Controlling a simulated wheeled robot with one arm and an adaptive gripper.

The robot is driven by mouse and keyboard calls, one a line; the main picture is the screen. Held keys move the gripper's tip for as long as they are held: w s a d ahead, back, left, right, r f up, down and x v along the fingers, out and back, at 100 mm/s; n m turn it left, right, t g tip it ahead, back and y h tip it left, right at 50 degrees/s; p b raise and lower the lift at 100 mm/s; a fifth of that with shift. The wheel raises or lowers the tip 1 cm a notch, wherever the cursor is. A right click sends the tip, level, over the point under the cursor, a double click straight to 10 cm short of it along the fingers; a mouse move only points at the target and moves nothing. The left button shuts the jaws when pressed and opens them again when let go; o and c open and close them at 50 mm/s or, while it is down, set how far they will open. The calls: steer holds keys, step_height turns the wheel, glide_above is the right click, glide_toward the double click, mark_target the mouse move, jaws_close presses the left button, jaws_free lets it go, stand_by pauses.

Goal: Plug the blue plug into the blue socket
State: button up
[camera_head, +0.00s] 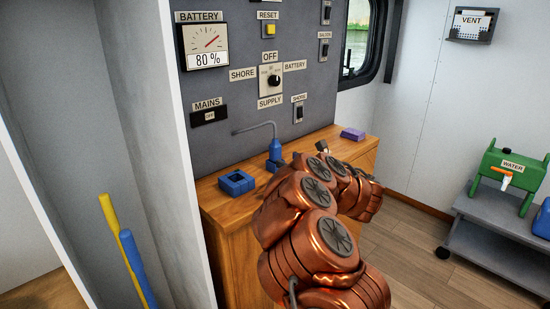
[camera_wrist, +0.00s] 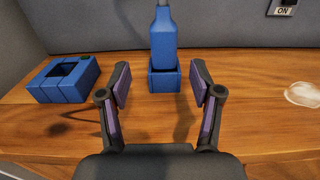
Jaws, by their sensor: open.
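The blue plug (camera_wrist: 162,40) stands upright in a small blue holder (camera_wrist: 163,79) on the wooden counter. The plug also shows in the head view (camera_head: 275,150), with a grey cord from its top. A square blue block with a dark recess and a green spot, apparently the blue socket (camera_wrist: 62,92), sits to the left, apart from the plug; it also shows in the head view (camera_head: 237,182). My gripper (camera_wrist: 160,83) is open and empty, its fingers spread to either side of the holder in the wrist view, nearer the camera. In the head view my arm hides the gripper.
A grey panel with switches and a battery gauge (camera_head: 204,45) rises behind the counter (camera_wrist: 255,130). A purple block (camera_head: 352,134) lies at the counter's right in the head view. A pale round item (camera_wrist: 303,94) lies at the right in the wrist view. A white partition stands left.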

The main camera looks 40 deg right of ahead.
mark_target(279, 154)
steer(key=shift+w+d+p, duration=0.2)
steer(key=shift+w+p, duration=0.25)
steer(key=shift+w, duration=1.4)
steer(key=shift+w+d+p, duration=0.15)
steer(key=shift+w+p, duration=0.3)
steer(key=shift+w, duration=1.4)
steer(key=shift+c, duration=0.3)
jaws_close()
